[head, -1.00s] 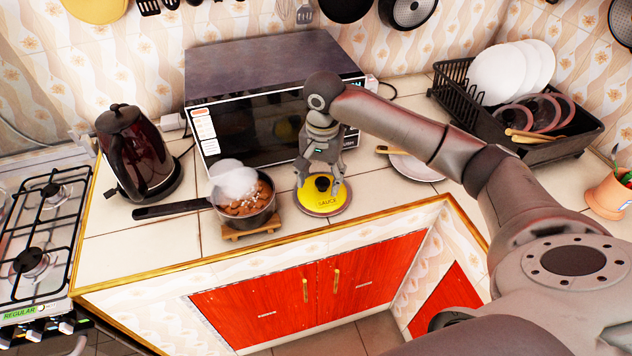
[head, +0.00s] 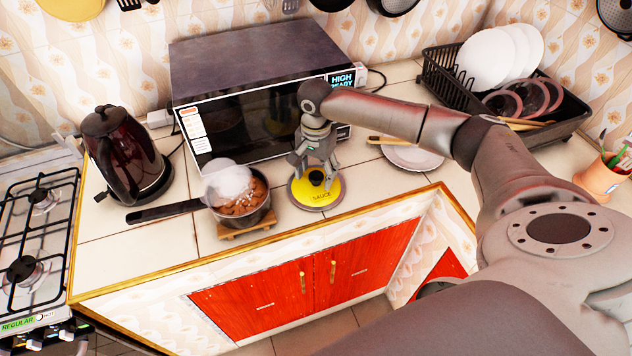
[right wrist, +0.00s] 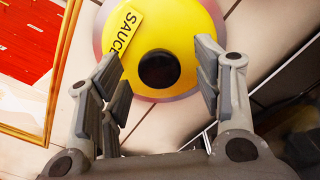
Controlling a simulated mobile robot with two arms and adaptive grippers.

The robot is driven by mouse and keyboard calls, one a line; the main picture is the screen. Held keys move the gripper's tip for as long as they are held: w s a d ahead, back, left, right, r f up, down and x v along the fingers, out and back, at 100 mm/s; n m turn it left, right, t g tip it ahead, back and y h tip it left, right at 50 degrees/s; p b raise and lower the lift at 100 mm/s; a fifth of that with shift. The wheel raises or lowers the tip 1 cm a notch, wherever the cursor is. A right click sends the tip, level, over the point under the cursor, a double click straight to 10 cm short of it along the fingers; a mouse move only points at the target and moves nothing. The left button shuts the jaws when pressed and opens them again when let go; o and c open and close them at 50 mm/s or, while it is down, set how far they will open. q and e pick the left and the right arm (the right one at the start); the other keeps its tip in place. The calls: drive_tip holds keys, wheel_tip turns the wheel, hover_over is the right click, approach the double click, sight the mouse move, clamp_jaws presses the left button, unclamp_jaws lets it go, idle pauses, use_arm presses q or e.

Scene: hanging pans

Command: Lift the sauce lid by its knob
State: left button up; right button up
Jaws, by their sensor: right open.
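The yellow sauce lid (head: 303,193), labelled SAUCE, lies flat on the counter in front of the microwave. Its black knob (head: 316,177) sticks up from the middle. My right gripper (head: 316,166) is above the lid, fingers pointing down, around the level of the knob. In the right wrist view the lid (right wrist: 195,35) fills the upper middle, and the knob (right wrist: 159,69) shows between the two open fingers of the right gripper (right wrist: 160,85), apart from both. My left gripper is not in view.
A steaming saucepan (head: 262,205) stands on a wooden trivet left of the lid, its handle pointing left. The microwave (head: 250,60) is close behind. A plate (head: 420,160) and dish rack (head: 450,95) are to the right. A kettle (head: 125,155) and stove (head: 40,230) are at left.

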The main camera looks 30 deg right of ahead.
drive_tip(key=shift+f, duration=0.9)
drive_tip(key=shift+c, duration=0.3)
drive_tip(key=shift+r, duration=0.1)
drive_tip(key=c, duration=1.2)
drive_tip(key=shift+r, duration=0.1)
drive_tip(key=shift+c, duration=0.2)
